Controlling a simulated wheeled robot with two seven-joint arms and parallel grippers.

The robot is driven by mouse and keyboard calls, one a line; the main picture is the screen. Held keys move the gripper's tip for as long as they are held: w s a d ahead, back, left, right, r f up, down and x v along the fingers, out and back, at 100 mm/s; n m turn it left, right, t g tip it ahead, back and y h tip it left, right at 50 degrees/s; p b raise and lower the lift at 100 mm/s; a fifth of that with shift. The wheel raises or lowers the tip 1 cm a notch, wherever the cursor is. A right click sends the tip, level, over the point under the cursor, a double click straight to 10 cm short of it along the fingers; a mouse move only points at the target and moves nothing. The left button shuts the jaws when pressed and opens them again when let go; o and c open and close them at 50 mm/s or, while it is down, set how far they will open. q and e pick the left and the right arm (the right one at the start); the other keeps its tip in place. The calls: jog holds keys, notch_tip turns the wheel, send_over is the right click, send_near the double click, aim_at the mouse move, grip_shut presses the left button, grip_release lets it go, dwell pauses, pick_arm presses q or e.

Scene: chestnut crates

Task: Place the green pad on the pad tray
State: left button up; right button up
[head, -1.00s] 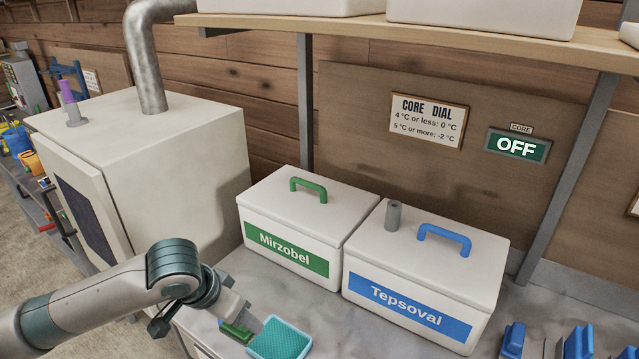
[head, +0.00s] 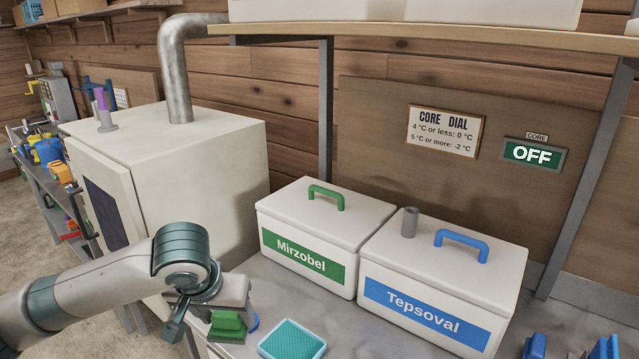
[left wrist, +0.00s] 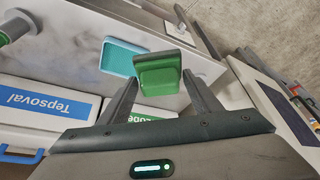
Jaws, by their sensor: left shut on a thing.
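My left gripper (head: 232,308) is shut on the green pad (head: 228,324), a small green block, and holds it above the bench's front left part. In the left wrist view the green pad (left wrist: 158,75) sits between the fingertips (left wrist: 157,85). The pad tray (head: 292,340), a shallow teal tray with a lighter rim, lies on the bench just right of the pad. It also shows in the left wrist view (left wrist: 122,57), apart from the pad and partly behind it. Nothing is seen lying in it. My right gripper is not in view.
The Mirzobel box (head: 325,230) and the Tepsoval box (head: 440,275) stand behind the tray. A cream cabinet (head: 165,165) is at the left. A blue item (head: 253,322) shows partly behind my gripper. Blue items (head: 535,346) stand at front right.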

pick_arm(q)
jog(key=s+f, duration=0.3)
jog(key=f, duration=1)
jog(key=shift+s+f, duration=0.35)
